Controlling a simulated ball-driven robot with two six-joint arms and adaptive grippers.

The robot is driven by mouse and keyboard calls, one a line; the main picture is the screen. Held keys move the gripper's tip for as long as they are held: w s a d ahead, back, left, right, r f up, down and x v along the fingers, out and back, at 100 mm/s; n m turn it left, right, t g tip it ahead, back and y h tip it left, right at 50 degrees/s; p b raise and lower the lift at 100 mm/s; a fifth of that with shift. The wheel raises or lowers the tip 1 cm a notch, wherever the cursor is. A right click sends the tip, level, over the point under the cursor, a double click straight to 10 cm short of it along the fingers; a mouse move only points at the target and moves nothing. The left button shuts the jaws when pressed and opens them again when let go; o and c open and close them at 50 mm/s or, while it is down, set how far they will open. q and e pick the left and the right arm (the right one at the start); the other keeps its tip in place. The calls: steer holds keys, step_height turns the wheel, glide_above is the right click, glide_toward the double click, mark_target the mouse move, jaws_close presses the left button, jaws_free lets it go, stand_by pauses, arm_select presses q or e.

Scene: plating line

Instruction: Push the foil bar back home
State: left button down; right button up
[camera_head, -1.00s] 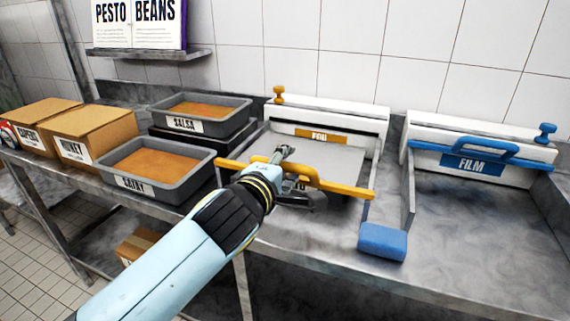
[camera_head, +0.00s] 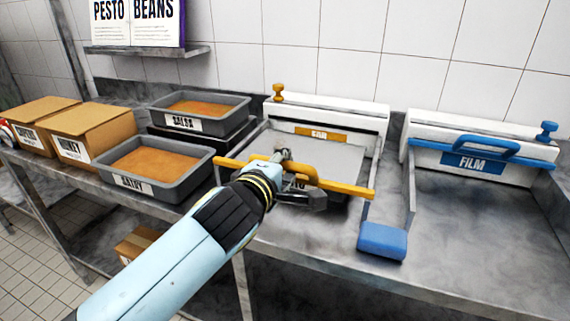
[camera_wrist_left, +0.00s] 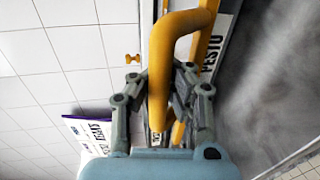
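The yellow foil bar (camera_head: 345,189) lies across the front of the left dispenser (camera_head: 368,121), well forward of its white back housing. A grey sheet (camera_head: 335,155) spans between the housing and the bar. The bar has a raised yellow handle (camera_head: 304,175), which also shows large in the left wrist view (camera_wrist_left: 180,22). My left gripper (camera_head: 283,170) is at this handle. In the left wrist view its fingers (camera_wrist_left: 163,88) stand on both sides of the handle and appear closed on it. The gripper hides part of the bar. My right gripper is not in view.
The right dispenser has a blue FILM bar (camera_head: 535,159) against its housing. A blue block (camera_head: 383,241) sits at the front of the divider. Sauce trays (camera_head: 200,187) and cardboard boxes (camera_head: 92,122) stand at left. The counter (camera_head: 470,225) at right is clear.

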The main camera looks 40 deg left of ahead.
arm_select(q)
steer(key=shift+f, duration=0.15)
steer(key=r+b+x, duration=0.1)
steer(key=b+x, duration=0.2)
steer(key=x, duration=0.3)
steer(key=r+b+x, duration=0.1)
steer(key=b+x, duration=0.3)
steer(key=x, duration=0.2)
steer(key=r+b+x, duration=0.1)
steer(key=b+x, duration=0.2)
steer(key=x, duration=0.3)
steer(key=shift+w+a+r, duration=0.2)
steer(key=shift+w+r, duration=0.15)
steer(key=shift+w, duration=0.25)
steer(key=shift+w+a+r+b, duration=0.1)
steer(key=shift+w+a+b, duration=0.35)
steer(key=shift+w, duration=0.75)
steer(key=shift+w+a+r+b, duration=0.15)
steer(key=shift+w+b, duration=0.45)
steer(key=shift+w, duration=0.55)
steer(key=shift+w+a+r+b, duration=0.1)
steer(key=shift+w+a+b, duration=0.15)
steer(key=shift+w+b, duration=0.65)
steer(key=shift+w+p, duration=0.3)
steer(key=shift+p, duration=0.05)
steer(key=c, duration=1.2)
jaws_free()
steer(key=shift+s+f, duration=0.1)
steer(key=shift+s+d, duration=0.1)
